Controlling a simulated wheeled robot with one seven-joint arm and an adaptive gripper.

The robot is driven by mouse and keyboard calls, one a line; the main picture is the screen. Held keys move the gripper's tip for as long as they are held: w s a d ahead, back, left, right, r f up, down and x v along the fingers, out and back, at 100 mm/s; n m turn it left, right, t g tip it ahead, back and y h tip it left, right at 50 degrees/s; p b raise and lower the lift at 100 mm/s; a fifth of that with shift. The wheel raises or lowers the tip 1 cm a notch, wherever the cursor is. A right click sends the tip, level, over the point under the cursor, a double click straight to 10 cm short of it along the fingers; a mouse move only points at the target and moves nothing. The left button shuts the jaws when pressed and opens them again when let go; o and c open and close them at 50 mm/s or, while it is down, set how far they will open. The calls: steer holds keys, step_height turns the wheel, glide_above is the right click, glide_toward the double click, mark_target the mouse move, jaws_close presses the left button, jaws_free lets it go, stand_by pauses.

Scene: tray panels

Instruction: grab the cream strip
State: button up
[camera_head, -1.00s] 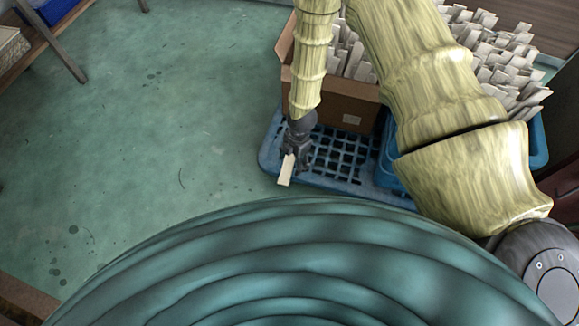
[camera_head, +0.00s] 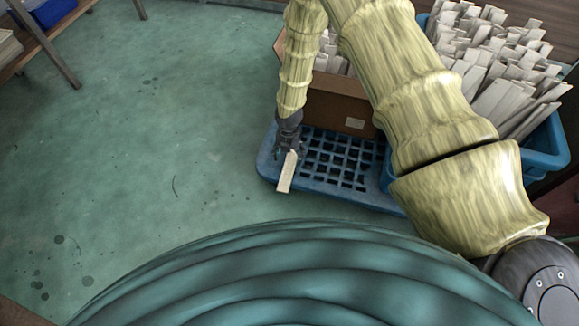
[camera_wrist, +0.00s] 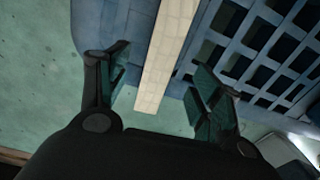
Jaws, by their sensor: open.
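The cream strip (camera_head: 287,172) lies at the left front corner of the blue pallet (camera_head: 340,194), its near end over the pallet's edge. My gripper (camera_head: 289,150) is above the strip's far end in the head view. In the wrist view the strip (camera_wrist: 166,58) runs between the two open fingers of my gripper (camera_wrist: 160,85). Gaps show between the strip and both fingers. I cannot tell how high the fingers are above it.
A cardboard box (camera_head: 340,105) of pale strips stands on the pallet behind my gripper. A blue crate (camera_head: 545,150) full of strips is at right, partly behind my arm. Green floor (camera_head: 120,130) at left is clear.

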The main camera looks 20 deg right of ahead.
mark_target(290, 164)
steer(key=shift+w+d+f+b, duration=0.15)
steer(key=shift+f+b, duration=0.45)
steer(key=shift+f, duration=0.8)
steer(key=shift+s+d+f+b, duration=0.1)
steer(key=shift+f+b, duration=0.45)
steer(key=shift+f, duration=0.8)
steer(key=c, duration=1)
